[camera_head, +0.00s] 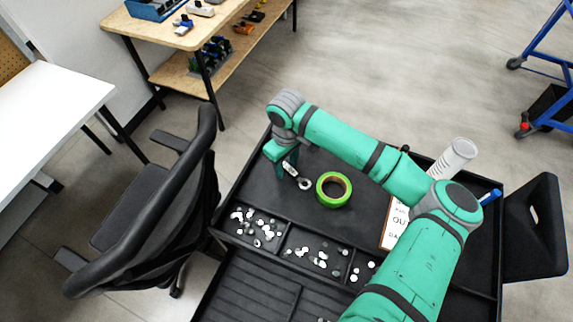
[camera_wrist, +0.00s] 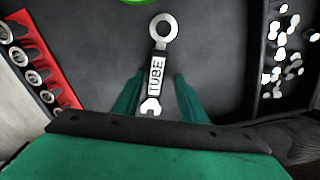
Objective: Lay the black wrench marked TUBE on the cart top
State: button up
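The black wrench marked TUBE (camera_wrist: 157,72) has silver ends, a ring at one and an open jaw at the other. It appears to lie flat on the dark cart top (camera_wrist: 105,55). In the head view the wrench (camera_head: 304,184) shows beside the green tape roll, partly hidden by my gripper (camera_head: 288,171). In the wrist view my gripper (camera_wrist: 160,78) is open, with its green fingers on either side of the wrench and a gap showing on both sides. My gripper is low over the cart top.
A green tape roll (camera_head: 333,190) lies beside the wrench. Bins of small white parts (camera_head: 256,228) line the near side. A red rack with several silver-ended tools (camera_wrist: 38,60) is at left in the wrist view. A sign (camera_head: 393,226) and white cylinder (camera_head: 453,158) stand right. A chair (camera_head: 150,215) is left.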

aim_at(286, 169)
notch_tip(286, 169, up, 12)
jog(key=shift+w, duration=0.15)
dwell(0.3)
jog(key=shift+d+r, duration=0.1)
dwell(0.3)
